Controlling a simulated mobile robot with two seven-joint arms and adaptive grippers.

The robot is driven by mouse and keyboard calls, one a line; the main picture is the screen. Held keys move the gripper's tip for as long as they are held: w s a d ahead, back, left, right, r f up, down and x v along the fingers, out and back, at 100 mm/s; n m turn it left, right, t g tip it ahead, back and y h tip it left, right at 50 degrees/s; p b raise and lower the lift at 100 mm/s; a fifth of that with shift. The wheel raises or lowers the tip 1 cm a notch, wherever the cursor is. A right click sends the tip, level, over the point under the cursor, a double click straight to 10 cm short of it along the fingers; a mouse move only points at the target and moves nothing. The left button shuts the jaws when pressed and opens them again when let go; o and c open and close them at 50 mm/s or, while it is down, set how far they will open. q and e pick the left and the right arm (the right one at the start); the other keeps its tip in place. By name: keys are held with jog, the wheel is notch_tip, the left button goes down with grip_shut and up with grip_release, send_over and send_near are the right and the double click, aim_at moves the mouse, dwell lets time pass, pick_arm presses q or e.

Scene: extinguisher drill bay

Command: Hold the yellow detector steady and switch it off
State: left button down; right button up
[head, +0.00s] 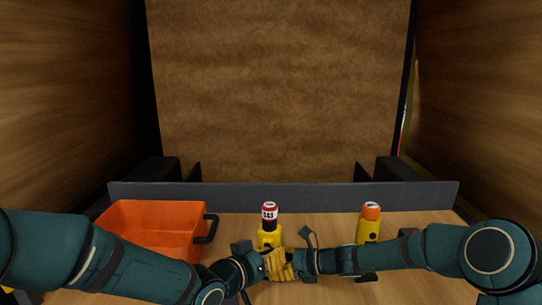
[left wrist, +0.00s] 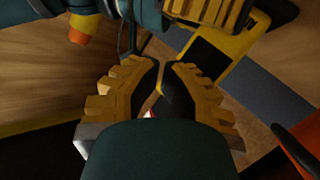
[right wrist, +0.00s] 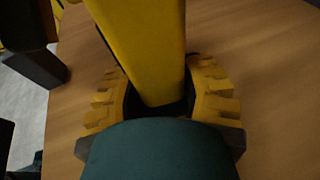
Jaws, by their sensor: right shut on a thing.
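In the left wrist view a yellow body with a dark panel (left wrist: 229,47) lies beyond my left fingers. My right gripper (right wrist: 160,100) is shut on the detector's yellow body (right wrist: 143,45), low down. My left gripper (left wrist: 160,72) has its fingertips together, close to the detector. In the head view the fingers of both grippers crowd together at the detector's base, so contact by the left one cannot be told.
An orange bin (head: 152,214) with a dark handle stands at the left of the table. A yellow item with an orange top (head: 370,212) stands to the right, behind my right arm. A grey ledge (head: 330,196) closes the table's back edge.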

pick_arm(q)
jog(key=shift+s, duration=0.45)
jog(key=s, duration=0.6)
jog(key=shift+a, duration=0.45)
pick_arm(e)
jog(key=o, duration=1.1)
